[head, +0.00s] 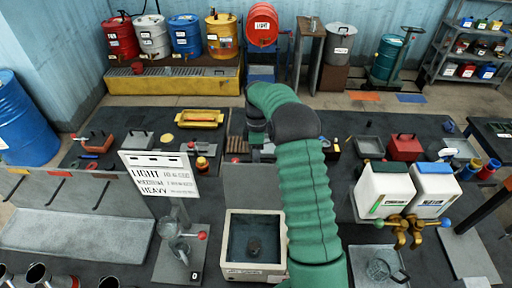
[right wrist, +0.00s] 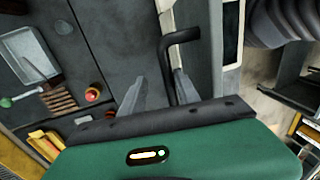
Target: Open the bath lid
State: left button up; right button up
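The bath (head: 232,268) is a cream square box in the lower middle of the head view. Its top shows a dark blue-grey area with a small dark shape at its centre; I cannot tell a lid from the inside here. My right arm covers its right edge. In the right wrist view, my right gripper (right wrist: 159,77) has its two grey fingers apart. A black bent handle (right wrist: 172,62) stands at the gap, close to the right-hand finger. I cannot tell whether they touch or which part the handle belongs to. My left gripper is out of view.
A white sign (head: 160,174) and a stand with glassware (head: 175,240) are left of the bath. Two dispensers with brass taps (head: 403,228) stand to its right. Behind are a yellow tray (head: 201,118) and a red box (head: 404,147).

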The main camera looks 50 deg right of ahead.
notch_tip(320, 180, up, 16)
jog(key=w+d, duration=0.2)
jog(key=shift+w+d, duration=0.15)
jog(key=shift+d, duration=0.2)
jog(key=shift+f, duration=0.15)
